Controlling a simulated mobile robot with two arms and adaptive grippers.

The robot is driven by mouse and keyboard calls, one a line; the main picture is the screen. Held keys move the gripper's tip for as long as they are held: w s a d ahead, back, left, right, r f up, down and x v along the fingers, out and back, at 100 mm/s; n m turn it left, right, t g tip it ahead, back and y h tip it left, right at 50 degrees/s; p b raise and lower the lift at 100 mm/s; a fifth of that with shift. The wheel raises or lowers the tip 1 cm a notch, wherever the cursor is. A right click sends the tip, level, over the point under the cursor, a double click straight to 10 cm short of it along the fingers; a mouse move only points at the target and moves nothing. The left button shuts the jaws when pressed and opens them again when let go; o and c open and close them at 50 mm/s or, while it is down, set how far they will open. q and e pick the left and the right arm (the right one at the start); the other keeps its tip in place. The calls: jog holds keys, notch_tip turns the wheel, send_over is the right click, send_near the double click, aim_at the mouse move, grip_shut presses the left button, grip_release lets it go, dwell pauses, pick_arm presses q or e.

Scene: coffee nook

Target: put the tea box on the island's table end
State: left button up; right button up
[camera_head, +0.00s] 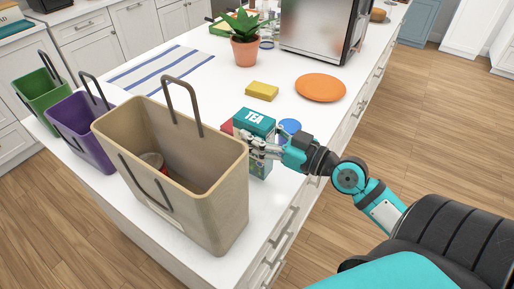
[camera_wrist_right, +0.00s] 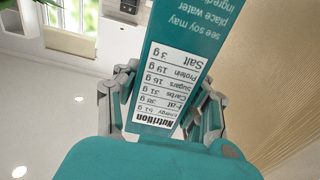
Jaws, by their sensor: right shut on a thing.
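The tea box (camera_head: 255,121) is a teal upright box with white "TEA" lettering, at the near right part of the white island top (camera_head: 205,62). My right gripper (camera_head: 262,147) is shut on it, coming from the right. In the right wrist view, the tea box (camera_wrist_right: 172,75) shows its nutrition label between the two fingers of my right gripper (camera_wrist_right: 164,112). Its lower part is partly hidden by the gripper and the tan bin, so I cannot tell whether it touches the island top. My left gripper is not in view.
A tan bin (camera_head: 213,213) stands directly left of the tea box, with purple (camera_head: 84,133) and green (camera_head: 42,91) bins beyond. A red thing and a blue round thing (camera_head: 290,126) are close to the box. A yellow sponge (camera_head: 262,91), orange plate (camera_head: 320,87) and potted plant (camera_head: 245,50) stand farther back.

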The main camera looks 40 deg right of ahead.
notch_tip(320, 180, down, 3)
jog(key=shift+w+b, duration=0.1)
jog(key=shift+b, duration=0.4)
jog(key=shift+f, duration=0.35)
jog(key=o, duration=1.3)
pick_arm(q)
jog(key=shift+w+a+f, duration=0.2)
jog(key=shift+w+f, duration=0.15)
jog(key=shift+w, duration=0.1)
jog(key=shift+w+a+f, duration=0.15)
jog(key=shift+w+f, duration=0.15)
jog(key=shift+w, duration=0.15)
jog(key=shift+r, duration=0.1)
